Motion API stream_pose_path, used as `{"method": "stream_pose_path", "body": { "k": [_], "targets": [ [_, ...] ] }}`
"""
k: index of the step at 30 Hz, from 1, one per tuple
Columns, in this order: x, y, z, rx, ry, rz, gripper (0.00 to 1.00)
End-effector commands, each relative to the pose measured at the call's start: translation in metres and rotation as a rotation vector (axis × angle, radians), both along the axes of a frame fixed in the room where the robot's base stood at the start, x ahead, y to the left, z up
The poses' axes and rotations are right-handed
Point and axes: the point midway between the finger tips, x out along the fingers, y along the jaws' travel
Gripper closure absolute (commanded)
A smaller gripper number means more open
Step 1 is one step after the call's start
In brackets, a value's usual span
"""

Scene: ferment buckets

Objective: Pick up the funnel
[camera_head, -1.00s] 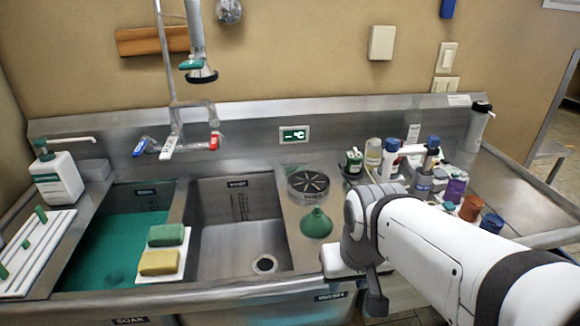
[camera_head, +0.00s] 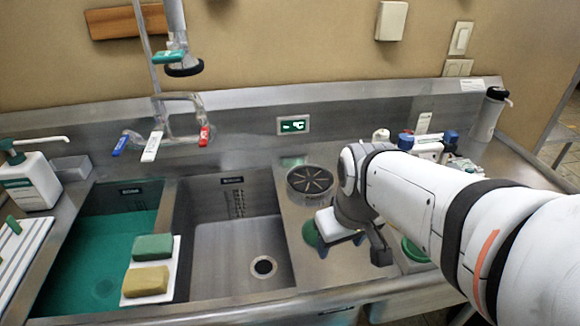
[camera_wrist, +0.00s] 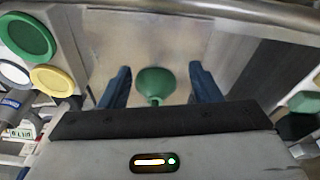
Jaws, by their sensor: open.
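The green funnel (camera_wrist: 155,82) stands on the steel counter strip beside the right basin. In the wrist view it sits between the two fingers of my gripper (camera_wrist: 159,84), which are spread apart with gaps on both sides. In the head view my gripper (camera_head: 338,228) is over the funnel (camera_head: 312,233) and hides most of it, so only its green edge shows. The fingers do not touch the funnel in the wrist view.
A round black drain cover (camera_head: 311,181) lies just behind the funnel. The empty basin (camera_head: 235,250) is to the left. A yellow sponge (camera_head: 146,281) and a green sponge (camera_head: 153,247) rest on a white tray. Round lids (camera_wrist: 52,80) lie at the wrist view's left.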

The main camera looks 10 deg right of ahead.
Motion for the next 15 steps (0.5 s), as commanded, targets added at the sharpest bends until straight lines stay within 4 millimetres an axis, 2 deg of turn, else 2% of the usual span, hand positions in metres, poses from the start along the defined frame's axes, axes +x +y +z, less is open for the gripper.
{"method": "stream_pose_path", "body": {
  "k": [7, 15],
  "targets": [
    [0.047, 0.000, 0.016, -0.098, 0.074, 0.587, 0.36],
    [0.097, 0.004, 0.016, -0.160, 0.134, 1.271, 0.36]
  ]
}}
